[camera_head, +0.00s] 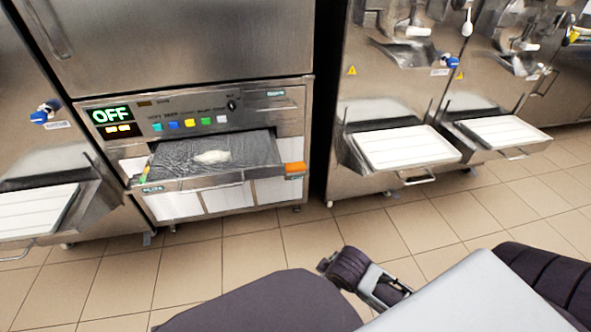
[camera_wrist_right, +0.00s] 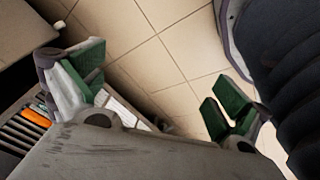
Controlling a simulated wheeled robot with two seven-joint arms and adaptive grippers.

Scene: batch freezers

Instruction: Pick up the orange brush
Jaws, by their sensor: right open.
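A small orange block-shaped thing (camera_head: 294,168) shows in the head view at the right front corner of the pulled-out freezer drawer (camera_head: 225,184). I cannot tell whether it is the orange brush. An orange piece (camera_wrist_right: 36,117) also shows at the left edge of the right wrist view, beside dark slats, partly hidden. My right gripper (camera_wrist_right: 158,88) is open, its green-padded fingers wide apart with only floor between them. It is apart from the orange piece. My left gripper is not in view.
A whitish lump (camera_head: 212,157) lies on the drawer's dark top. Steel machines stand on both sides, with white trays (camera_head: 405,148) on shelves jutting out at the right and another white tray (camera_head: 38,210) at the left. The tiled floor (camera_head: 225,255) in front is clear.

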